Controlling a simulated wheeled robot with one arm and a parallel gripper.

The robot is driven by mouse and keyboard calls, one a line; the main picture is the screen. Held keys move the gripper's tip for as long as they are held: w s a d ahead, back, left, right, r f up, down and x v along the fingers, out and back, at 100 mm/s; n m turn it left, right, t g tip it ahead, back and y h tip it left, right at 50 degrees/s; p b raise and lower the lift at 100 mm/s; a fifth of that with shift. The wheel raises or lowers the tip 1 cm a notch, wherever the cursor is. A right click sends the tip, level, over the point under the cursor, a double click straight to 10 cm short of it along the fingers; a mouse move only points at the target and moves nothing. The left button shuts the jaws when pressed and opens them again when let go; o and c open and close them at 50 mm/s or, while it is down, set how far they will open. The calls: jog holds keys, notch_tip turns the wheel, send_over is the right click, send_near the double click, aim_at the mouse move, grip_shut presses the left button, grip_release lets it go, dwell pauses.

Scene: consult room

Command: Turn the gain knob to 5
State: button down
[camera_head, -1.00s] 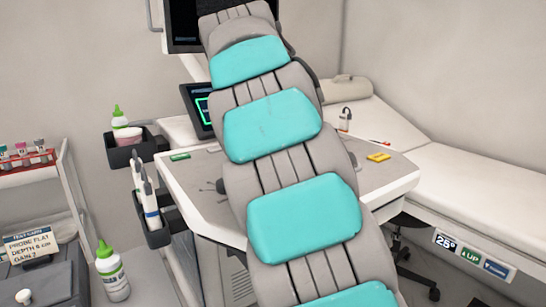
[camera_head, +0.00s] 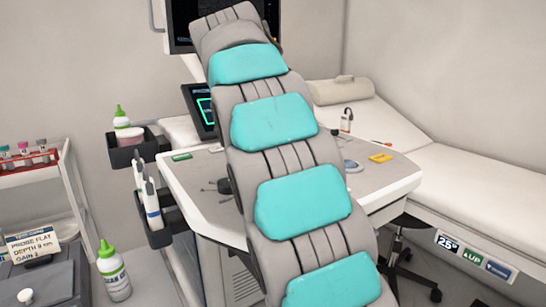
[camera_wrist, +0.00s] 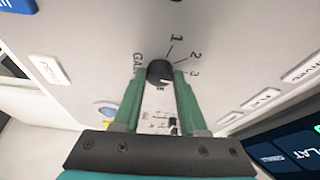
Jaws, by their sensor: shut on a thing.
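The gain knob (camera_wrist: 160,68) is a small dark round knob on a pale panel (camera_wrist: 90,40) in the wrist view. Beside it are the printed letters of GAIN, partly covered, and the numbers 1, 2 and 3 with tick lines. My gripper (camera_wrist: 161,77) has its two green fingers closed on either side of the knob, touching it. I cannot clearly tell which number the knob points to. In the head view my arm hides the gripper and the knob; the white cart (camera_head: 390,187) that bears the controls shows around it.
Labelled buttons (camera_wrist: 262,99) and a dark screen (camera_wrist: 290,150) lie to the right in the wrist view. In the head view, a test card (camera_head: 33,245), a green-capped bottle (camera_head: 113,272), probes in a holder (camera_head: 150,200) and an examination couch (camera_head: 470,180) surround the cart.

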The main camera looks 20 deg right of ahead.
jog(key=shift+c, duration=2.3)
grip_release()
jog(key=shift+d, duration=0.1)
jog(key=shift+s+n, duration=0.1)
jog(key=shift+n, duration=0.4)
